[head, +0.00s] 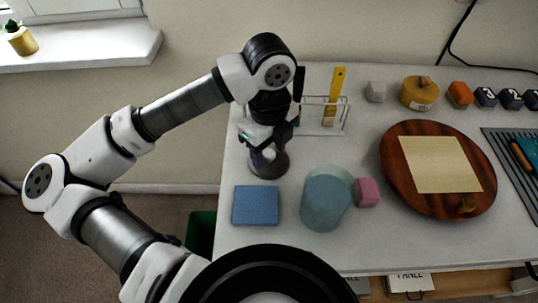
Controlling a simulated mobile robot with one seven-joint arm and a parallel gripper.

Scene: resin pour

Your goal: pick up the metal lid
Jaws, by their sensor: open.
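A dark grey round thing, which looks like the metal lid (279,170), lies near the left edge of the white table, behind the blue square. My gripper (265,154) points down over it, with its fingertips at or just above its middle. The gripper is open. It hides the back and middle of the lid, so I cannot tell whether the fingers touch it or stand around a knob.
A blue square (256,205), a translucent blue cup (325,200) and a pink block (367,192) stand in front. A wire rack (341,128) with a yellow item is behind right. A round wooden board (399,188) bearing a cream sheet lies farther right.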

